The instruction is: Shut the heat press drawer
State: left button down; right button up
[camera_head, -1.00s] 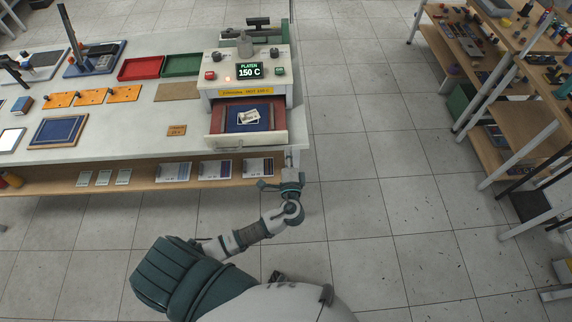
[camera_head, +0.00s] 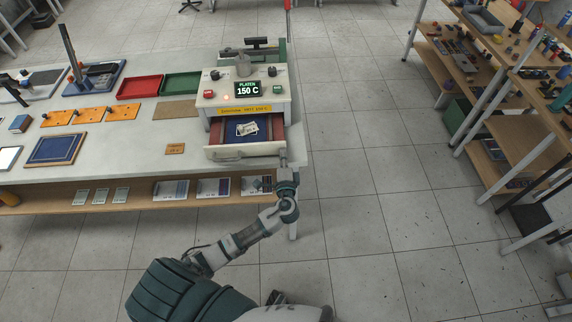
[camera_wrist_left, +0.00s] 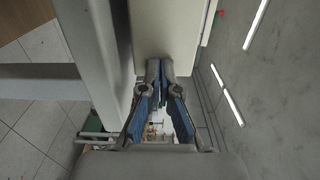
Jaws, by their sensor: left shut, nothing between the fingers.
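The heat press (camera_head: 246,92) stands at the right end of the bench, its display reading 150 C. Its drawer (camera_head: 232,153) is partly open, with a pale front and reddish-brown sides. Inside lie a blue pad (camera_head: 227,130) and a printed card (camera_head: 247,129). My left gripper (camera_head: 284,160) is at the right end of the drawer front and looks shut and empty. In the left wrist view its fingertips (camera_wrist_left: 160,66) are together at a pale panel (camera_wrist_left: 166,30), apparently the drawer front; I cannot tell whether they touch. My right gripper is out of view.
Red and green trays (camera_head: 140,87), orange plates (camera_head: 90,114) and a blue framed board (camera_head: 63,149) lie on the bench left of the press. A lower shelf (camera_head: 145,190) runs beneath. The floor to the right is clear up to a loaded rack (camera_head: 490,95).

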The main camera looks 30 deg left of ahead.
aim_at(276, 128)
pick_arm(q)
jog(key=w+a, duration=0.2)
jog(key=w+a+b, duration=0.1)
jog(key=w+a, duration=0.1)
jog(key=a, duration=0.1)
jog(key=w+a+f+b, duration=0.1)
jog(key=w+a, duration=0.1)
jog(key=shift+w+a, duration=0.3)
jog(key=shift+w, duration=0.05)
jog(key=w, duration=0.2)
jog(key=w+b, duration=0.1)
jog(key=w, duration=0.1)
jog(key=shift+d+r, duration=0.15)
jog(key=shift+r, duration=0.1)
jog(key=shift+w+r, duration=0.2)
jog(key=shift+s+a, duration=0.15)
jog(key=shift+a, duration=0.75)
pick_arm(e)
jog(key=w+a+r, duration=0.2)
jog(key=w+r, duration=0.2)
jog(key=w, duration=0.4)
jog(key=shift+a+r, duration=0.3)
pick_arm(q)
jog(key=shift+d, duration=0.2)
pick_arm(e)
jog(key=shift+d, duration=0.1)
